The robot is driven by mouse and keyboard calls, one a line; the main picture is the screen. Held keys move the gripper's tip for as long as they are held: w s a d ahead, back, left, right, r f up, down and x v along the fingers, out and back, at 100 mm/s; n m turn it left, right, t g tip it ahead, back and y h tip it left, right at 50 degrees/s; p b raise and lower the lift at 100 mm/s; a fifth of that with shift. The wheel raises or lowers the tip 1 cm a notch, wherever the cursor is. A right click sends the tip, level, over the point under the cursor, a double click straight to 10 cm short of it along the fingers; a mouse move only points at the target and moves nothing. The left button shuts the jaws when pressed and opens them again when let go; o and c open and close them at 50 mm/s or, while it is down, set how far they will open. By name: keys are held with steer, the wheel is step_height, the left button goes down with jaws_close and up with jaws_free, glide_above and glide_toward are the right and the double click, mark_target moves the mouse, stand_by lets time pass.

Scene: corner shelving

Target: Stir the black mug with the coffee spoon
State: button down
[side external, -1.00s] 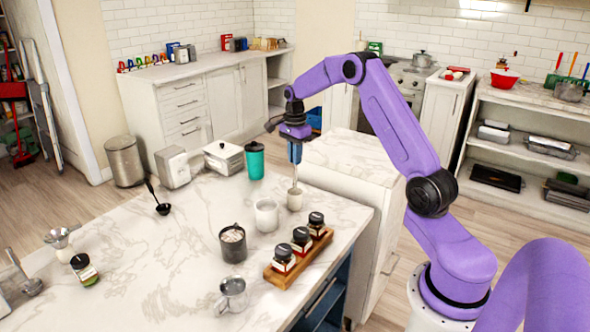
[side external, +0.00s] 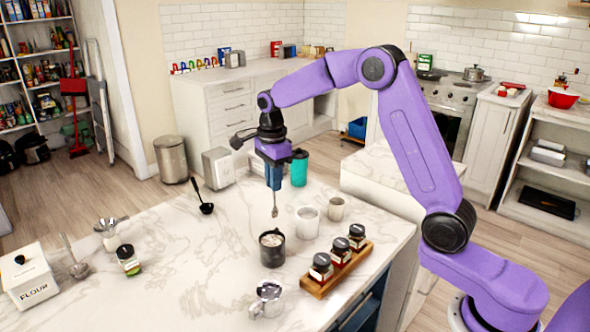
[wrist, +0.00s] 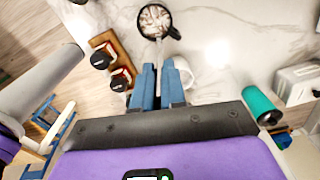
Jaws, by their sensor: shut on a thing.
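The black mug (side external: 272,250) stands upright on the marble counter with pale contents; it also shows at the top of the wrist view (wrist: 156,20). My gripper (side external: 274,186) is shut on the coffee spoon (side external: 275,206), which hangs bowl down. In the side view the spoon's bowl is above and just behind the mug, apart from it. In the wrist view my blue fingers (wrist: 158,88) point toward the mug, and the spoon's handle is mostly hidden between them.
A white mug (side external: 307,222) and a beige cup (side external: 336,209) stand right of the black mug. A wooden rack (side external: 322,284) holds dark-lidded jars.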

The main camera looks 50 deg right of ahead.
step_height(320, 180, down, 13)
steer(key=a, duration=0.1)
steer(key=shift+s+a, duration=0.2)
steer(key=shift+a, duration=0.2)
stand_by(1.3)
steer(key=shift+d, duration=0.15)
stand_by(0.3)
